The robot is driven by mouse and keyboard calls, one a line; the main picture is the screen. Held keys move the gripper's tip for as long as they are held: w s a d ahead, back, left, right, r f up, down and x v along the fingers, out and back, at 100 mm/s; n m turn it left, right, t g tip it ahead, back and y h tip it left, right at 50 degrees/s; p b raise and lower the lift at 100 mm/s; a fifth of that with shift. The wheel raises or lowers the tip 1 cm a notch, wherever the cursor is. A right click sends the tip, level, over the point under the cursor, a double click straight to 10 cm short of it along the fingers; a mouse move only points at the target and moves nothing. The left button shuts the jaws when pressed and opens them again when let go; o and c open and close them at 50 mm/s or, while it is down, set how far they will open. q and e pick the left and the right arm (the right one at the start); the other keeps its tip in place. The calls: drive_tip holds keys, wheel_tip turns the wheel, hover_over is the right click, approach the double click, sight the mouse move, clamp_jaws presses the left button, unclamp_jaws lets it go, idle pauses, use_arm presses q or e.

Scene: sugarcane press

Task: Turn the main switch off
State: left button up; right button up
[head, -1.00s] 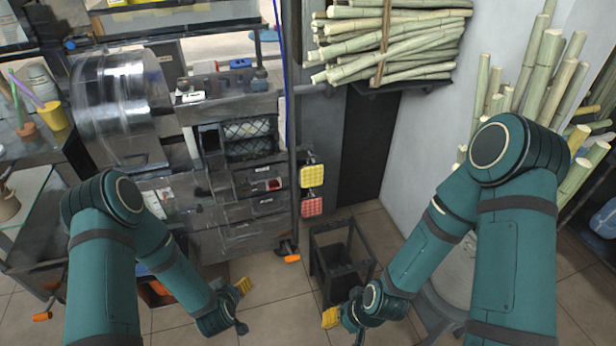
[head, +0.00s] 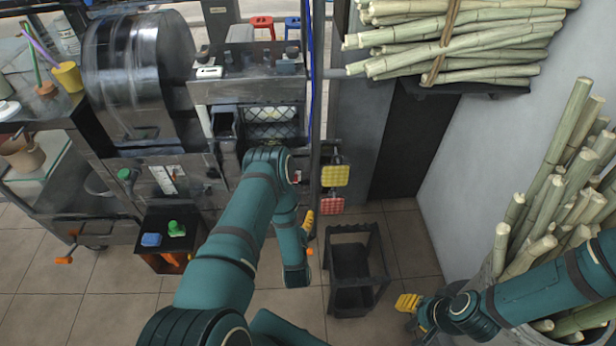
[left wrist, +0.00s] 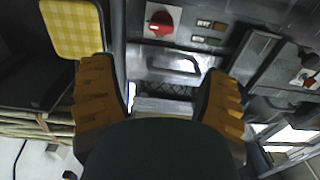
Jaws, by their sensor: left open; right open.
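A red rotary knob on a pale plate (left wrist: 160,20) sits on the machine's grey panel, ahead of my left gripper's fingers in the left wrist view. A second red knob (left wrist: 309,78) shows at the right edge there. I cannot tell from labels which is the main switch. My left gripper (left wrist: 158,70) is open and empty, apart from both knobs. In the head view my left gripper (head: 308,220) is low beside the machine's right corner, and my arm hides part of the panel. My right gripper (head: 408,302) is open and empty above the floor at right.
A yellow checkered pad (head: 335,176) and a red one (head: 331,206) stick out from the machine's corner. A black stand (head: 350,300) is on the floor between my grippers. Sugarcane stalks (head: 560,190) stand at right. A black box (head: 165,262) sits left of my left arm.

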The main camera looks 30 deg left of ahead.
use_arm(q)
drive_tip(key=b+x, duration=0.2)
drive_tip(key=x, duration=1.1)
drive_tip(key=shift+w+b, duration=0.15)
drive_tip(key=shift+b, duration=0.15)
drive_tip(key=shift+a, duration=0.15)
drive_tip(key=c, duration=1.2)
drive_tip(key=shift+n, duration=0.4)
drive_tip(key=shift+a+f+n, duration=0.1)
drive_tip(key=shift+a+n, duration=0.05)
drive_tip(key=shift+n, duration=8.45)
